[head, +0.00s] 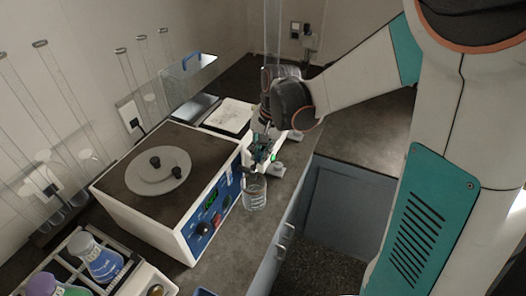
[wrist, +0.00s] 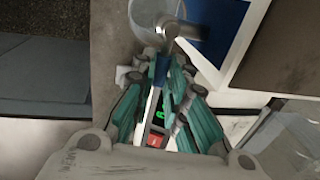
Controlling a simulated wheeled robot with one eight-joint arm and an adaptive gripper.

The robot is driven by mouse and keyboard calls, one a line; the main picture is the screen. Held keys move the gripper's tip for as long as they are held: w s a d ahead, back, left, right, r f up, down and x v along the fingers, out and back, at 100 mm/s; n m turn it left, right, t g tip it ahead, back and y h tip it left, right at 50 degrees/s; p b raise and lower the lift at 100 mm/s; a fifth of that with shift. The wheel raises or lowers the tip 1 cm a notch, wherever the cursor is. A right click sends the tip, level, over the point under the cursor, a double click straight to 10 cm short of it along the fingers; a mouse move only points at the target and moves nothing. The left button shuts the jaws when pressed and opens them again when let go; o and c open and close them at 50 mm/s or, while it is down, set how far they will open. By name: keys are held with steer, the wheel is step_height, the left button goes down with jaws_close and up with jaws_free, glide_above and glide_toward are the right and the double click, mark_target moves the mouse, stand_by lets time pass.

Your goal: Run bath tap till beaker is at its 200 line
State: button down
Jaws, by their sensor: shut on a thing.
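The water bath (head: 120,197) is a white box with a dark top, a round lid and a blue front panel. A clear glass beaker (head: 254,200) stands on the bench at its front right; it also shows at the top of the wrist view (wrist: 137,14). The grey tap spout (wrist: 168,28) reaches over the beaker. My gripper (head: 262,152) is at the tap, just behind and above the beaker. In the wrist view its teal fingers (wrist: 162,78) are shut on the blue tap lever (wrist: 161,68). The water level and the 200 line cannot be made out.
A small device with a green display (wrist: 160,115) and red button lies below my fingers. Tall glass tubes (head: 60,110) stand along the wall.

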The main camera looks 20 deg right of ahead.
stand_by(0.5)
steer(key=c, duration=1.6)
jaws_free()
steer(key=shift+r, duration=0.1)
steer(key=r, duration=0.3)
steer(key=s+d+r, duration=0.1)
steer(key=r, duration=0.7)
steer(key=shift+s+d+r, duration=0.25)
steer(key=shift+s, duration=0.1)
steer(key=shift+s, duration=0.15)
steer(key=s+n+t, duration=0.2)
steer(key=s+n, duration=0.1)
steer(key=s, duration=0.2)
steer(key=s+a+n+t+h, duration=0.1)
steer(key=s+n, duration=0.2)
steer(key=s, duration=0.2)
steer(key=s+a+n+t, duration=0.1)
steer(key=s+n+t, duration=0.1)
steer(key=s, duration=0.4)
steer(key=shift+f+n+t+h, duration=0.15)
steer(key=shift+n+t+h, duration=0.15)
steer(key=shift+n, duration=0.2)
